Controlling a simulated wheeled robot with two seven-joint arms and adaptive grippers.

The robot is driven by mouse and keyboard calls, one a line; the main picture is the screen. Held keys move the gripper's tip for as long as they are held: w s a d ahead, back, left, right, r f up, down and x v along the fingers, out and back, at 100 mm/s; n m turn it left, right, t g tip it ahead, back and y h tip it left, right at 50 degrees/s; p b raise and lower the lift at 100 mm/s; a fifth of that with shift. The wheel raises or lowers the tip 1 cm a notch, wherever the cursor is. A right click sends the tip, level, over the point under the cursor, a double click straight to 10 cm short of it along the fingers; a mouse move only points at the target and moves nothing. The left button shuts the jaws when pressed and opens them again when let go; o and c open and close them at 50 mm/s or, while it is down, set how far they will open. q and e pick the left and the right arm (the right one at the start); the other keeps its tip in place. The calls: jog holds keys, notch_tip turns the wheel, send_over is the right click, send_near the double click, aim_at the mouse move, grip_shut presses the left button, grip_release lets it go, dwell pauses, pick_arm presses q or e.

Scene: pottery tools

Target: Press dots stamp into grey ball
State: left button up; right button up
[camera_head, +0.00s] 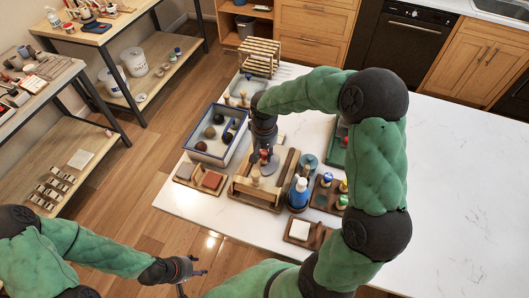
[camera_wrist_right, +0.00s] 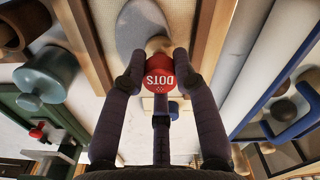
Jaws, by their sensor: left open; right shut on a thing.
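The dots stamp (camera_wrist_right: 159,72) has a red cap lettered DOTS and a pale wooden body. My right gripper (camera_wrist_right: 158,80) is shut on it at the red cap; in the head view the gripper (camera_head: 264,154) is over the wooden tray (camera_head: 240,192). The grey ball (camera_wrist_right: 138,28) shows as a smooth rounded grey mass at the stamp's far end; in the head view it is partly hidden (camera_head: 269,168) below the gripper. I cannot tell whether stamp and clay touch. My left gripper (camera_head: 196,270) is open and empty, away from the table's front left edge.
A blue-rimmed tub (camera_head: 193,152) with dark and pale balls stands left of the tray. A blue bottle (camera_head: 299,194), a teal pot (camera_head: 307,163) and a board of coloured-topped stamps (camera_head: 325,197) stand right. The white table (camera_head: 460,200) is clear at right.

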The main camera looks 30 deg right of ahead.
jog(key=shift+r+p, duration=2.05)
jog(key=shift+r, duration=0.9)
